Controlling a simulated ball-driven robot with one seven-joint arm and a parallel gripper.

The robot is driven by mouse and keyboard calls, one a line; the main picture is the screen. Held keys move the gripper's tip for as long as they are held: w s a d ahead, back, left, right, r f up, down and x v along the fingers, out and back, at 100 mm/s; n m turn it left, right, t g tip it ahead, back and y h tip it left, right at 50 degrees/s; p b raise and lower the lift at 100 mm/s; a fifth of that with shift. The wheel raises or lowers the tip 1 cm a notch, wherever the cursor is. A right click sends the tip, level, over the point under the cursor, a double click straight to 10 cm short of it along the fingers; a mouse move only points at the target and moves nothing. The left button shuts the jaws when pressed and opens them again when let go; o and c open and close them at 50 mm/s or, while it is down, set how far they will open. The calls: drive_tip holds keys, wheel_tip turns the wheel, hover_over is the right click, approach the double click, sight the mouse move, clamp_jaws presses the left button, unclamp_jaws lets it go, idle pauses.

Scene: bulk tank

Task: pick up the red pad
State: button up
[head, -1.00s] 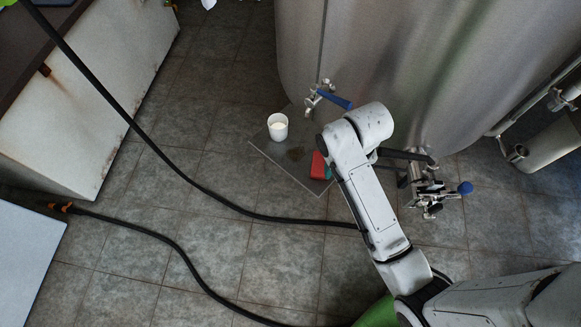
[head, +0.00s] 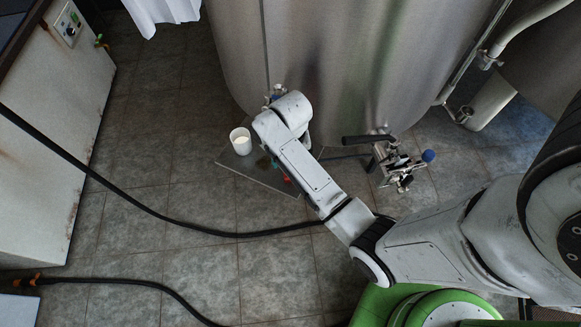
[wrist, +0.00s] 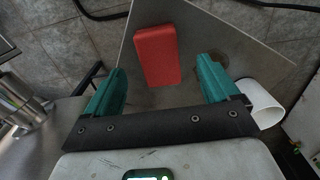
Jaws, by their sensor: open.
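The red pad (wrist: 157,57) lies on a flat grey plate (wrist: 240,40), a block-like piece with rounded corners, in the wrist view. My gripper (wrist: 163,68) is open, with its two teal fingers on the left and right of the picture and the pad between and beyond their tips. It does not appear to touch the pad. In the head view only a small bit of the red pad (head: 287,181) shows past my arm, and my gripper is mostly hidden beneath it.
A white cup (head: 241,140) stands on the plate; it shows in the wrist view (wrist: 262,103) close beside the right finger. The large steel tank (head: 350,70) rises behind. A valve with a blue knob (head: 428,156) is to the right. A black hose (head: 170,222) crosses the tiled floor.

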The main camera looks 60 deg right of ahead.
drive_tip(key=shift+s+a+f, duration=0.1)
drive_tip(key=shift+s+f, duration=0.05)
drive_tip(key=shift+f, duration=1.3)
drive_tip(key=shift+s+a+f, duration=0.1)
drive_tip(key=shift+f, duration=1.3)
drive_tip(key=shift+c, duration=0.4)
drive_tip(key=c, duration=1)
drive_tip(key=shift+c, duration=0.2)
drive_tip(key=shift+r, duration=0.15)
drive_tip(key=shift+r, duration=0.6)
drive_tip(key=s+a+r, duration=0.3)
drive_tip(key=s+r, duration=0.8)
drive_tip(key=s, duration=0.2)
drive_tip(key=shift+s+r, duration=0.3)
drive_tip(key=shift+s, duration=0.05)
